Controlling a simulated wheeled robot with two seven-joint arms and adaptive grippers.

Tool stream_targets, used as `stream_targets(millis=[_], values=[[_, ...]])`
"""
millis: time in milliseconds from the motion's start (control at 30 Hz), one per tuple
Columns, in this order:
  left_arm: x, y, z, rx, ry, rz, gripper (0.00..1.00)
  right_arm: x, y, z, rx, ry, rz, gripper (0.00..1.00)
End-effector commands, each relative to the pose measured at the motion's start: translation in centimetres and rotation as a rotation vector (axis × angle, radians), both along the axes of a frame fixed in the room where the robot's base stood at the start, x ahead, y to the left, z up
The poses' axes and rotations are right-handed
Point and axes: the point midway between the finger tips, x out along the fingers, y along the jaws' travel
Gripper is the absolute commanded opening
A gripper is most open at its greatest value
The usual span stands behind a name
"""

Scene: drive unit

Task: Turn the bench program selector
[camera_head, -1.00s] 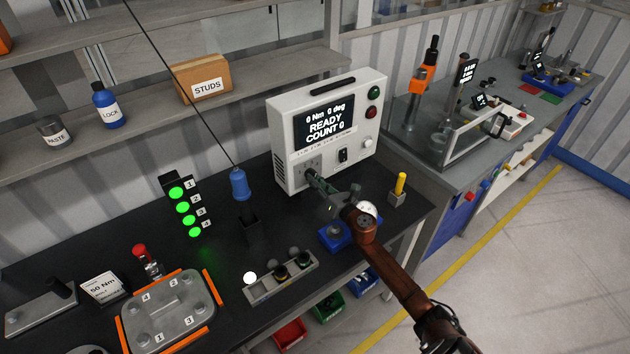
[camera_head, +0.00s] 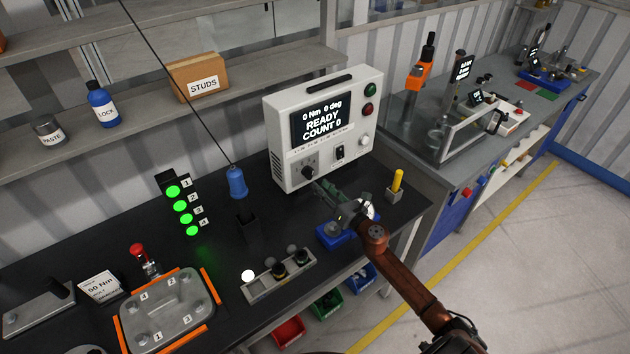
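The white control box (camera_head: 350,154) stands on the black bench, its screen reading "0 Nm 0 deg READY COUNT 0". My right gripper (camera_head: 322,191) is just below and to the right of the knob, pointing toward the box. It appears apart from the knob, with nothing visible between its fingers; their gap is too small to judge. My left gripper is not in view.
A black rocker switch (camera_head: 339,153) and a white button (camera_head: 364,141) are near the knob. A blue hanging tool (camera_head: 236,182) is to the left.

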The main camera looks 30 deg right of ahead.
Motion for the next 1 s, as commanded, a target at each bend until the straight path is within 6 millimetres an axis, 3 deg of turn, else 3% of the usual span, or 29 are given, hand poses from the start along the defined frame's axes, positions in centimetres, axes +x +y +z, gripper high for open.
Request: stream_targets(millis=[100, 333, 1000], values=[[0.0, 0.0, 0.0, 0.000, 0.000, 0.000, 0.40, -2.5, -0.2, -0.1, 0.001, 0.002, 0.000, 0.29], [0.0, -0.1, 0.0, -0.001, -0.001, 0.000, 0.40, -5.3, -0.4, 0.0, 0.001, 0.001, 0.001, 0.29], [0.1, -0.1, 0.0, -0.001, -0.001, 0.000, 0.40, -5.9, -0.4, 0.0, 0.000, 0.000, 0.000, 0.29]])
